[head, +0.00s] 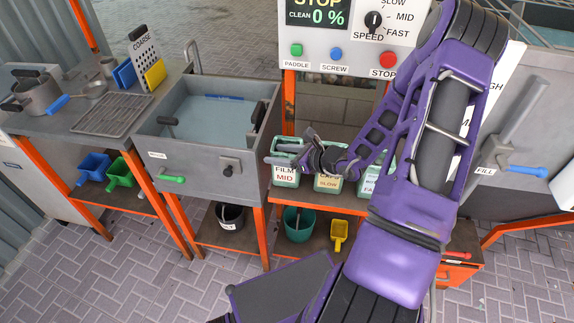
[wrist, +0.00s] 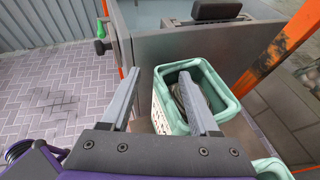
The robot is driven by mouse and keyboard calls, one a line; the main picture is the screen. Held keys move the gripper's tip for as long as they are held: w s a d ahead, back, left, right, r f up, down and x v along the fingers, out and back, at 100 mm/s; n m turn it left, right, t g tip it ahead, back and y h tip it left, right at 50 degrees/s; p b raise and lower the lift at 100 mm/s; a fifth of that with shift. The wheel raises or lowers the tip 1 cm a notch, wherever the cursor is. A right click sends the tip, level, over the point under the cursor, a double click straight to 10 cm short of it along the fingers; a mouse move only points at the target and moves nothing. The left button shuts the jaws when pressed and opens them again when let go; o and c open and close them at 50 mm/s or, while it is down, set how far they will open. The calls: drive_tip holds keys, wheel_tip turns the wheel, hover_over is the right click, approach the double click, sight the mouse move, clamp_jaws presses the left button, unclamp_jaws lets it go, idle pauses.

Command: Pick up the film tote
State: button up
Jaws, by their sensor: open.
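The film tote (head: 286,177) is a small pale green open-topped box with a white label reading FILM MID, at the left end of a row of totes on the orange-framed shelf. In the wrist view the tote (wrist: 217,80) shows its green rim and dark coiled contents. My gripper (head: 276,151) is open and over the tote in the head view. In the wrist view the gripper (wrist: 157,73) has its right finger across the tote's opening and its left finger outside, left of the tote. I cannot tell whether either finger touches it.
The caps tote (head: 327,184) stands just right of the film tote, and another tote (head: 367,182) is partly behind my arm. A grey sink tank (head: 205,150) is close on the left. A control panel (head: 345,40) stands above and behind. A green bucket (head: 298,222) is below.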

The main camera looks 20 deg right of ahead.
clamp_jaws()
idle(1.4)
